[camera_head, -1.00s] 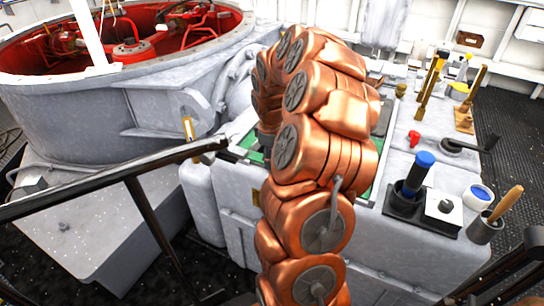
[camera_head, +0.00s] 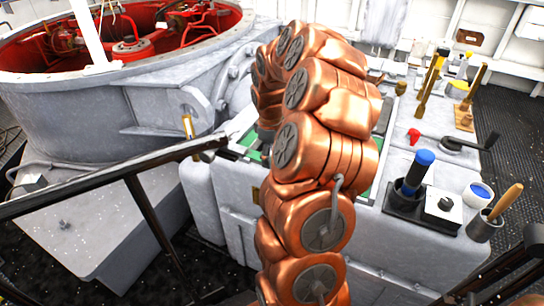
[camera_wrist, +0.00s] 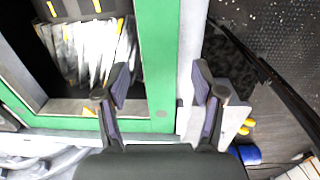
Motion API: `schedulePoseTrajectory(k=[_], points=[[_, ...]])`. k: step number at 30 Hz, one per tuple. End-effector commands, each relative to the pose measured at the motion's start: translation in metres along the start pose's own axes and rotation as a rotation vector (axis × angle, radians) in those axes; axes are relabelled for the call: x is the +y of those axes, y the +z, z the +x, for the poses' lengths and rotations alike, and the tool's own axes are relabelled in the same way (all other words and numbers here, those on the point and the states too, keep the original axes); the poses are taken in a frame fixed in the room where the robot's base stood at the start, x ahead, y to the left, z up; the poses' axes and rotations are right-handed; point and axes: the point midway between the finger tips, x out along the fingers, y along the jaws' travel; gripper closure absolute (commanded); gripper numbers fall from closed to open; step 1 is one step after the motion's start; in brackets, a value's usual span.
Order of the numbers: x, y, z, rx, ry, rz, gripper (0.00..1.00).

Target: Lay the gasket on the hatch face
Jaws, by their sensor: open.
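A flat green frame (camera_wrist: 160,65) borders a rectangular opening in the wrist view. I cannot tell whether it is the gasket or part of the hatch face. Bits of green (camera_head: 252,153) also show on top of the grey cabinet in the head view, mostly behind my arm. My gripper (camera_wrist: 160,88) is open in the wrist view, with one finger on each side of the green strip's right side. My copper arm hides the gripper in the head view.
The opening holds a bundle of pale, thin pieces (camera_wrist: 88,50). On the grey cabinet (camera_head: 400,240) stand a blue-handled tool (camera_head: 418,168), a red knob (camera_head: 413,137) and a black crank (camera_head: 455,144). A dark rail (camera_head: 105,180) crosses at left, before a large round housing with a red interior (camera_head: 190,45).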

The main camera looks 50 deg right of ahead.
Motion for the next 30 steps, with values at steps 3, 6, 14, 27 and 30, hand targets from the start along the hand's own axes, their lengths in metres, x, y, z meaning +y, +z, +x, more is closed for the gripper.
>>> schedulePoseTrajectory(k=[3,6,14,27,30], points=[[0.000,-0.001,-0.017,0.003,0.003,-0.002,0.32],[0.001,-0.001,-0.037,0.003,0.004,-0.001,0.32],[0.000,0.000,-0.086,0.003,0.003,0.000,0.32],[-0.001,0.001,-0.112,-0.001,-0.001,0.000,0.32],[-0.001,0.001,-0.112,0.000,-0.001,0.000,0.32]])
